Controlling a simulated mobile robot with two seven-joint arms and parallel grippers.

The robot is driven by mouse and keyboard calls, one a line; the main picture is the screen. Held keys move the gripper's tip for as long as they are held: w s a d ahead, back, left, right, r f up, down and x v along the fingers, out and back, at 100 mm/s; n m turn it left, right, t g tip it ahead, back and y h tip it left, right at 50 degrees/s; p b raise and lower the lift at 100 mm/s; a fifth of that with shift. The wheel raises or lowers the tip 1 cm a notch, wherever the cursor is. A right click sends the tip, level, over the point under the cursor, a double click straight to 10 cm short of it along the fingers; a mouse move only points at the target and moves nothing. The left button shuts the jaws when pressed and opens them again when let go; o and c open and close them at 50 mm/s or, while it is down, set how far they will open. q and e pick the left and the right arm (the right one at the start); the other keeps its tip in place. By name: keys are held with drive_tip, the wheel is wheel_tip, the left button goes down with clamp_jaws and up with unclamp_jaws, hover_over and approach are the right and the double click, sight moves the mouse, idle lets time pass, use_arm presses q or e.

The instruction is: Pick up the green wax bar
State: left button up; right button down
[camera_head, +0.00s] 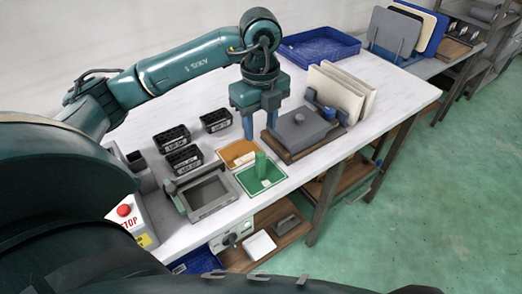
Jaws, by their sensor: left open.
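A small white piece also lies in that tray. My left gripper (260,127) points down above the table, behind the bar and higher than it in the picture. Its two fingers are apart, with nothing seen between them. It does not touch the bar. My right gripper is not in view.
An orange tray (229,154) lies just behind the green one. A grey frame fixture (209,194) stands to the left, near several black boxes (184,159). A grey block on a board (301,132) and upright cream panels (341,92) stand to the right.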

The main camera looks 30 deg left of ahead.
sight(261, 164)
use_arm(q)
wheel_tip(261, 164, down, 13)
drive_tip(key=shift+s+d+p, duration=0.1)
drive_tip(key=shift+s+p, duration=0.05)
drive_tip(key=shift+p, duration=0.2)
idle(0.3)
clamp_jaws()
